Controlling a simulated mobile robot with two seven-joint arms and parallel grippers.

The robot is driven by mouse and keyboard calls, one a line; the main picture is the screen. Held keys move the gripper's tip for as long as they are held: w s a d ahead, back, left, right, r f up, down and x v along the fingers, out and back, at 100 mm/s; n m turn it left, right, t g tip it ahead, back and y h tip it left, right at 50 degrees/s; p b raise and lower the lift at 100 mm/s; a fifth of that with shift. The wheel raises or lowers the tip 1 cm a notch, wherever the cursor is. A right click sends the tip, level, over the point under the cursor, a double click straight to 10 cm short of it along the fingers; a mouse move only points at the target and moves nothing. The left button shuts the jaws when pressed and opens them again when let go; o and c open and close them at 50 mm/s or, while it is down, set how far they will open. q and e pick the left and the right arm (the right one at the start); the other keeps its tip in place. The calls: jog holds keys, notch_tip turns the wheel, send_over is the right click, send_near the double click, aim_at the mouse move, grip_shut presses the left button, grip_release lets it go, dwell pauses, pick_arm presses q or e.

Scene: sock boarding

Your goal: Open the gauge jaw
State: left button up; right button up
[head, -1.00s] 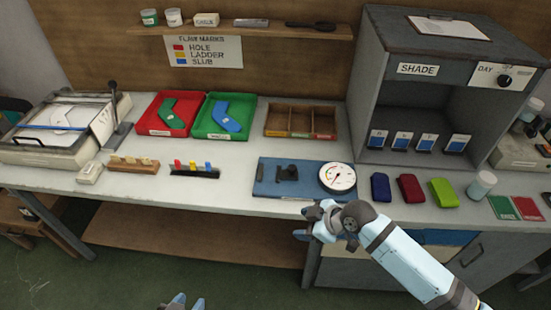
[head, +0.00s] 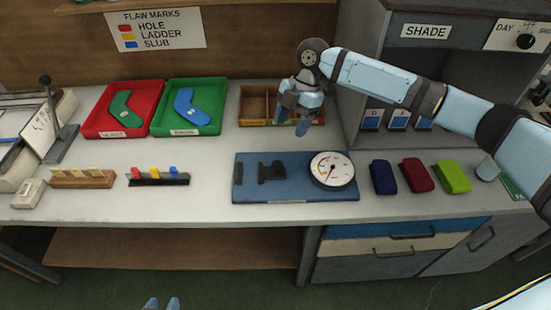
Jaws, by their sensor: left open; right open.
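The gauge is a blue base plate (head: 295,193) with a round white dial (head: 331,169) at its right end. Two dark jaw pieces (head: 268,172) stand on its left part; the gap between them is visible and holds nothing I can see. My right gripper (head: 292,129) is open and empty, pointing down above the bench behind the gauge, apart from it. My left gripper (head: 162,303) is open at the bottom edge, below the bench front, with only its fingertips in view.
A partitioned wooden box (head: 254,104) is partly behind my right gripper. Red (head: 91,127) and green (head: 208,128) trays hold socks. Blue (head: 383,177), red and lime blocks stand right of the gauge. The shade cabinet (head: 400,70) rises behind.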

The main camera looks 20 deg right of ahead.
aim_at(278, 163)
jog(key=x, duration=1)
jog(key=shift+a, duration=0.15)
jog(key=shift+x, duration=0.85)
jog(key=shift+c, duration=0.2)
